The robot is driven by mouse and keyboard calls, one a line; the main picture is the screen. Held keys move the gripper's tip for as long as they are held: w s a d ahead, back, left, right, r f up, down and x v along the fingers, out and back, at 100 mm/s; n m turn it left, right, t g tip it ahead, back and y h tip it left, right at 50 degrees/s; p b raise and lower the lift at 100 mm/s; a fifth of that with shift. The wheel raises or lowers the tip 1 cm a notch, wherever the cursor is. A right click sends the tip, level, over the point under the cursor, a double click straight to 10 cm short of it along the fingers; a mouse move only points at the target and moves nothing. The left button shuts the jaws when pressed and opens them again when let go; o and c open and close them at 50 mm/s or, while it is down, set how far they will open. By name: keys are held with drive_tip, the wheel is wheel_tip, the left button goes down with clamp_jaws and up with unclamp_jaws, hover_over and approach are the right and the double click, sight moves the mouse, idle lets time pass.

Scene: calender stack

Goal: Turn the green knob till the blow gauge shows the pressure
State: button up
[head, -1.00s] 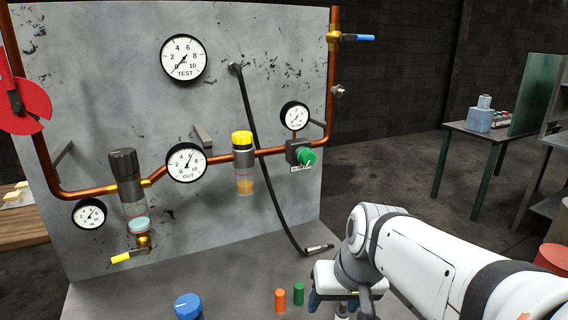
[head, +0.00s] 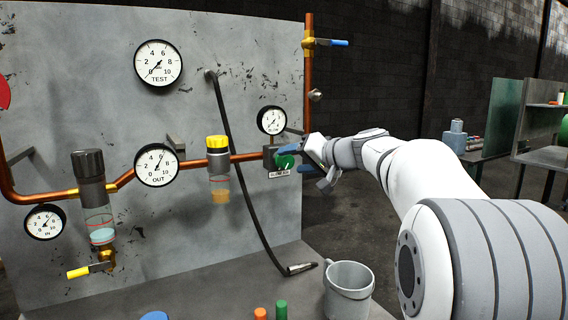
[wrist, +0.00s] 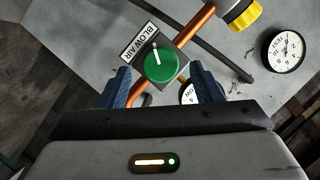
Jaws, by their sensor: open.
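The green knob (head: 284,161) sits on a grey valve block on the copper pipe, at the right of the panel. In the wrist view the green knob (wrist: 160,62) has a white pointer line and a BLOW AIR label beside it. My gripper (head: 312,166) is open at the knob's right. In the wrist view its blue fingers (wrist: 162,88) stand on either side below the knob, apart from it. The blow gauge (head: 272,120) is above the knob; its needle is too small to read surely. In the wrist view a gripper finger partly covers a gauge below the knob.
The TEST gauge (head: 158,63), OUT gauge (head: 156,165) and IN gauge (head: 45,222) are on the panel (head: 80,60). A black hose (head: 240,160) hangs left of the knob. A grey mug (head: 348,288) stands on the bench below my arm.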

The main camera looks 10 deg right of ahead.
sight(290, 162)
drive_tip(key=shift+x, duration=1.8)
drive_tip(key=shift+s, duration=0.1)
drive_tip(key=c, duration=0.9)
drive_tip(key=shift+a, duration=0.1)
drive_tip(key=shift+c, duration=0.5)
drive_tip(key=shift+f, duration=0.1)
